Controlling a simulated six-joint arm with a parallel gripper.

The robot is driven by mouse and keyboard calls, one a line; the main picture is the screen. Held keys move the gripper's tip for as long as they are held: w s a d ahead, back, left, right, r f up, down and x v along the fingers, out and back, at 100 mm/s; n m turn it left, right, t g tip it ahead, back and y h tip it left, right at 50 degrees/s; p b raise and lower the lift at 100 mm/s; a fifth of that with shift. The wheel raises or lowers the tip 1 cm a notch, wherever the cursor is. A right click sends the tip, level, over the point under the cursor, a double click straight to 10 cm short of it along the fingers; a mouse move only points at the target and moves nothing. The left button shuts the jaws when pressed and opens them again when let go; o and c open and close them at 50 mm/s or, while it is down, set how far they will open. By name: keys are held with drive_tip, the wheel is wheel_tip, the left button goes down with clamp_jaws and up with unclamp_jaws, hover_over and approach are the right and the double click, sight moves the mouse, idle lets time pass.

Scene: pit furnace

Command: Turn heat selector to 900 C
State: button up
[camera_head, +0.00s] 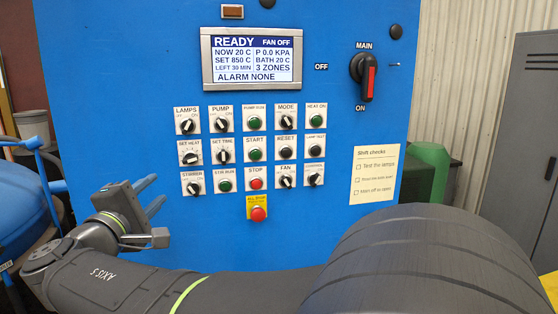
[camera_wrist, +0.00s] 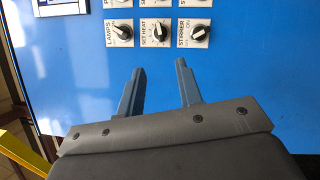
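The heat selector is the black knob labelled SET HEAT (camera_head: 189,158) in the left column of the blue panel, between the LAMPS knob (camera_head: 187,127) and the STIRRER knob (camera_head: 193,188). The display (camera_head: 252,58) reads READY, SET 850 C, NOW 20 C. My gripper (camera_head: 154,192) is in front of the panel's lower left, with its two fingers apart and nothing between them. In the wrist view, the SET HEAT knob (camera_wrist: 159,33) is beyond the open fingers (camera_wrist: 158,73), roughly between their lines. The fingers do not touch it.
The LAMPS knob (camera_wrist: 122,32) and STIRRER knob (camera_wrist: 198,32) sit close on either side in the wrist view. A red stop button (camera_head: 258,214) sits low on the panel. The MAIN switch (camera_head: 366,70) is at upper right.

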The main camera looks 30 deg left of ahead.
sight(188, 162)
drive_tip(key=x, duration=1.4)
drive_tip(key=shift+w, duration=0.1)
clamp_jaws()
